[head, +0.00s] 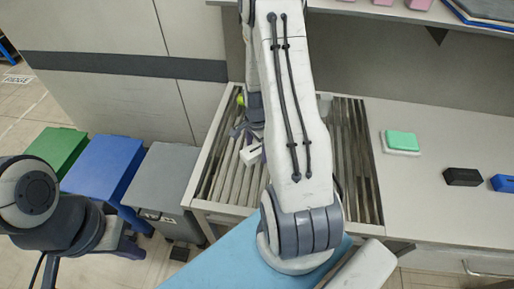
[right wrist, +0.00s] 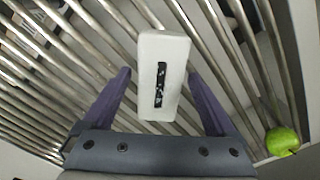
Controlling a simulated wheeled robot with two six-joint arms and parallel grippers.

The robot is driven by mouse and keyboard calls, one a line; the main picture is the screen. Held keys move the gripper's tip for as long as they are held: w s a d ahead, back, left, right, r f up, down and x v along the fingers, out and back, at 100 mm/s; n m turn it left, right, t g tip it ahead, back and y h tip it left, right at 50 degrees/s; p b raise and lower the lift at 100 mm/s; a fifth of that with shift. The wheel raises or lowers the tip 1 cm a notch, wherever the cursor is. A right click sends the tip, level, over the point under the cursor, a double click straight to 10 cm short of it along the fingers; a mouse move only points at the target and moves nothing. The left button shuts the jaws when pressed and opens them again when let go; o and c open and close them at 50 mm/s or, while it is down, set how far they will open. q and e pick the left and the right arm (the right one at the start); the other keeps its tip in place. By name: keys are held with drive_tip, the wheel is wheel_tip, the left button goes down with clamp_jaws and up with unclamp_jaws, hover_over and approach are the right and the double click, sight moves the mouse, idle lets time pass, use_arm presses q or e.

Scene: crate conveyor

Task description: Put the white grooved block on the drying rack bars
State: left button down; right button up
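The white grooved block (right wrist: 173,60) lies over the metal bars of the drying rack (right wrist: 232,62), its dark slot facing the right wrist camera. In the head view the block (head: 250,154) shows on the left part of the rack (head: 212,172), partly covered by my right arm. My right gripper (right wrist: 158,73) is open, its purple fingers on either side of the block, with a gap on the left. Whether the right finger touches it is unclear. In the head view my right gripper (head: 244,131) is partly hidden. My left gripper (head: 128,228) is low at the left, away from the rack.
A green apple (right wrist: 282,141) lies at the rack's edge. Green (head: 56,152), blue (head: 103,167) and grey (head: 160,175) bins stand to the left. A green-and-white block (head: 401,141), a black block (head: 462,177) and a blue block (head: 503,183) are on the right counter.

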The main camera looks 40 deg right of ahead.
sight(257, 148)
drive_tip(key=shift+r, duration=0.5)
wheel_tip(257, 148, up, 11)
drive_tip(key=b, duration=0.2)
drive_tip(key=a+r+n, duration=0.4)
drive_tip(key=a+n, duration=0.3)
drive_tip(key=a, duration=0.5)
drive_tip(key=s+a+r+n, duration=0.2)
drive_tip(key=s+a+n, duration=0.6)
drive_tip(key=a+n, duration=0.1)
drive_tip(key=s+a+r+n+y, duration=0.1)
drive_tip(key=s+a+r+n, duration=0.1)
drive_tip(key=s+a+n, duration=0.6)
drive_tip(key=shift+s+a+r+n, duration=0.3)
drive_tip(key=shift+a+n, duration=0.6)
drive_tip(key=shift+n, duration=0.2)
